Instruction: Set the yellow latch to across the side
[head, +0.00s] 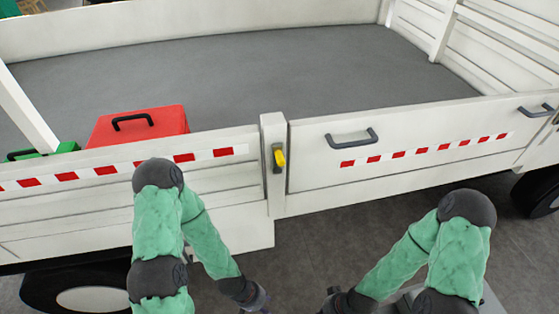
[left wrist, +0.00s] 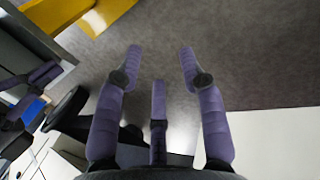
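The yellow latch (head: 280,158) sits on a dark plate on the white post (head: 273,180) between two side panels of the trailer. Its yellow lever looks roughly upright, along the post. My left gripper (head: 257,301) is low at the bottom edge of the head view, below and apart from the latch. In the left wrist view my left gripper (left wrist: 160,60) has its purple fingers spread, with nothing between them but floor behind. My right gripper (head: 334,303) is at the bottom edge, apart from the latch; its fingers are mostly cut off.
The right side panel (head: 400,165) has a dark handle (head: 352,137) and red-white tape. A red case (head: 155,125) and a green case (head: 65,148) stand on the grey trailer bed (head: 250,80) behind the left panel (head: 100,200). The space in front of the latch is free.

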